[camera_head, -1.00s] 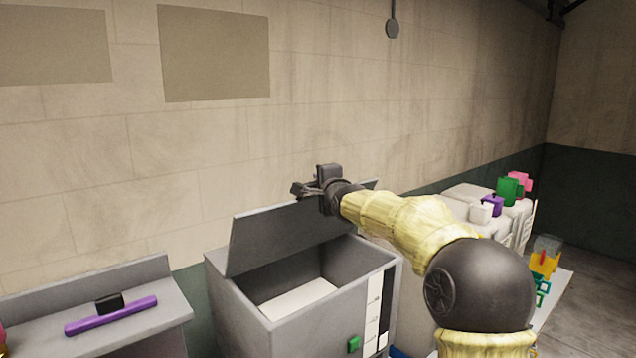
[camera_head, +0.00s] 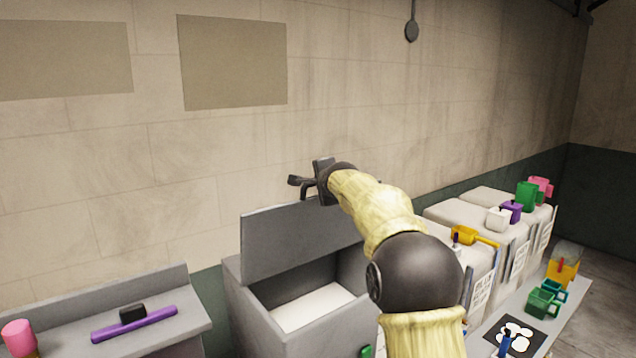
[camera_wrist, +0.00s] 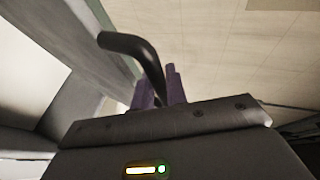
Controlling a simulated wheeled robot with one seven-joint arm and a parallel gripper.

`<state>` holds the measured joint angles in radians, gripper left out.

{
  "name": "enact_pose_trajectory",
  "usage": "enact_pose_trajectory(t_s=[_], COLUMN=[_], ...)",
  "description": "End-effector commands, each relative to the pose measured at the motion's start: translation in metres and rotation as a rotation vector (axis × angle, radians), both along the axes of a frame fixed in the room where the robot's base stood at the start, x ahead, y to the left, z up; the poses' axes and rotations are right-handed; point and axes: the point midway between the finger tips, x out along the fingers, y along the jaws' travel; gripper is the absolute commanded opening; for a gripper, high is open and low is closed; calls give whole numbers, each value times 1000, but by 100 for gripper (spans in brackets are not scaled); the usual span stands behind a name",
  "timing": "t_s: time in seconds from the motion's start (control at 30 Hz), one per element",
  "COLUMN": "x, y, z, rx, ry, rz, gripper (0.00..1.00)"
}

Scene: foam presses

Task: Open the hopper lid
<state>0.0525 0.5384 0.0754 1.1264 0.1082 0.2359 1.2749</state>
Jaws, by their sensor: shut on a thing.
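The grey hopper (camera_head: 245,318) is a box with a white floor inside. Its lid (camera_head: 295,238) stands steeply raised at the back, and the mouth is uncovered. My gripper (camera_head: 306,185) is at the lid's upper edge. In the wrist view, the purple fingers of my gripper (camera_wrist: 159,90) are shut around a dark curved handle (camera_wrist: 130,43), which appears to be the lid's. The lid (camera_wrist: 75,35) is at the upper left there. My arm hides the hopper's right side and part of the lid in the head view.
At left, a grey bench (camera_head: 80,343) holds a purple bar (camera_head: 134,324), a black block (camera_head: 132,313) and a pink cylinder (camera_head: 19,338). A wall rises behind.

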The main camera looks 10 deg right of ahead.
Motion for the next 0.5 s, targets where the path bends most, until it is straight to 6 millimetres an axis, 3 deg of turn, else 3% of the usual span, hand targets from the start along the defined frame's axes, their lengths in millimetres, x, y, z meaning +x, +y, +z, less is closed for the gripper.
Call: enact_pose_trajectory(t_s=[0.1, 0.13, 0.2, 0.5], x=[0, 0, 0, -1], y=[-1, -1, -1, 0], z=[-1, -1, -1, -1], rx=[0, 0, 0, 0], ry=[2, 2, 2, 0], rz=[0, 0, 0, 0], gripper=[0, 20, 34, 36])
